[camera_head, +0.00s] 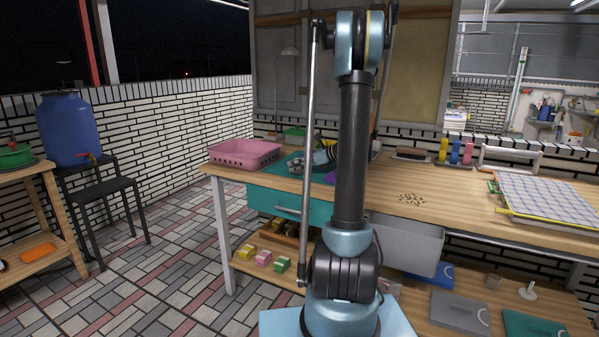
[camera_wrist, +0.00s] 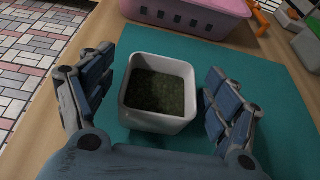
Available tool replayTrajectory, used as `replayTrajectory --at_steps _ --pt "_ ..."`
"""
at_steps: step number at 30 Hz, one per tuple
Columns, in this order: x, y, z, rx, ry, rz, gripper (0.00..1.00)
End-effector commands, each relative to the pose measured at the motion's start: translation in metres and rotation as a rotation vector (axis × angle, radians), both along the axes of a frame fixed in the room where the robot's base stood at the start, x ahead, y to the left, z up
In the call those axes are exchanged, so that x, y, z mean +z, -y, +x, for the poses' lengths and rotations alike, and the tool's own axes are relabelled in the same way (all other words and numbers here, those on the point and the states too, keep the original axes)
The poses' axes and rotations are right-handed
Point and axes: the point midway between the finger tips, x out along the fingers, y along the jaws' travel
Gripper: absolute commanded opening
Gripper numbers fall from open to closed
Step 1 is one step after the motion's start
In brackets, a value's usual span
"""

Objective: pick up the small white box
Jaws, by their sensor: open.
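The small white box (camera_wrist: 158,121) stands upright on a teal mat (camera_wrist: 245,75) in the wrist view. It is square and open-topped, with something dark green inside. My gripper (camera_wrist: 158,100) is open, with one finger on the left of the box and the other on the right. The right finger is close to the box wall; I cannot tell whether it touches. In the head view my arm hides most of the mat area, and I cannot make out the box there.
A pink basket (camera_head: 245,154) stands behind the mat at the table's left end; it also shows in the wrist view (camera_wrist: 190,14). Orange and white items lie at the wrist view's upper right.

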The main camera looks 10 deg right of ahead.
Motion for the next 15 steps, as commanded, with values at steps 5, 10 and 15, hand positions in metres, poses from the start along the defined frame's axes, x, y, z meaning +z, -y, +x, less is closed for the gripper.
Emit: replayTrajectory --at_steps 5,10,15 --pt "0.0002 0.0002 -0.0001 0.000 0.000 0.000 0.57" --pt "0.0002 0.0003 -0.0001 0.000 0.000 0.000 0.32" --pt "0.0002 0.0003 -0.0002 0.000 0.000 0.000 0.32"
